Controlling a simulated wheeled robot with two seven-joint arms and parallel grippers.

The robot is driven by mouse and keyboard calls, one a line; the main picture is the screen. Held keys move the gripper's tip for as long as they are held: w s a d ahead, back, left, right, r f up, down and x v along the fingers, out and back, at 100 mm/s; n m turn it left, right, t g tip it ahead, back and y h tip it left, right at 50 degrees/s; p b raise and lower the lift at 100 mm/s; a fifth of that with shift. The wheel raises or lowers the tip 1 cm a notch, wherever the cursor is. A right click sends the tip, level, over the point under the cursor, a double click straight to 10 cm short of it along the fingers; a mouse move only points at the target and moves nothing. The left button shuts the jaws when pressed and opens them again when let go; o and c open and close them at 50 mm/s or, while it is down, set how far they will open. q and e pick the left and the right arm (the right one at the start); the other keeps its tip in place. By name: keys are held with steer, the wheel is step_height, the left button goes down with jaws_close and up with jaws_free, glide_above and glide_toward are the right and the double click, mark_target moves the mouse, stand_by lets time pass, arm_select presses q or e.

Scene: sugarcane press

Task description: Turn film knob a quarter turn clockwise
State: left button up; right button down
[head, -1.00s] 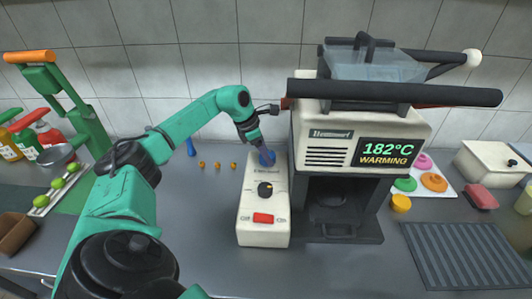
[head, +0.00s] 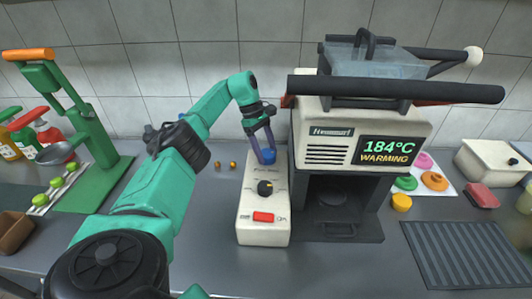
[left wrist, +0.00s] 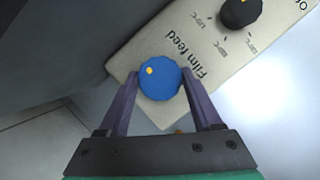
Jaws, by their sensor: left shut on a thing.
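The film knob is a blue round knob (left wrist: 160,80) with a yellow dot near its upper left edge, beside the "Film feed" label in the left wrist view. It also shows at the far end of the white control box in the head view (head: 269,157). My left gripper (left wrist: 160,84) has its two purple fingers on either side of the knob, shut on it. In the head view, my left gripper (head: 265,150) comes down on the knob from behind. My right gripper is not in view.
The white control box (head: 263,208) also carries a black dial (head: 265,188) and a red switch (head: 263,217). The sealing machine (head: 335,125) stands close on the right; its display reads 184°C WARMING. A green press (head: 90,170) and limes are at left.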

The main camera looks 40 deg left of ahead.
arm_select(q)
steer(key=shift+w+r+m+g+b, duration=0.1)
steer(key=shift+m+g+b, duration=0.3)
steer(key=shift+m, duration=0.6)
steer(key=o, duration=1.4)
steer(key=shift+c, duration=0.2)
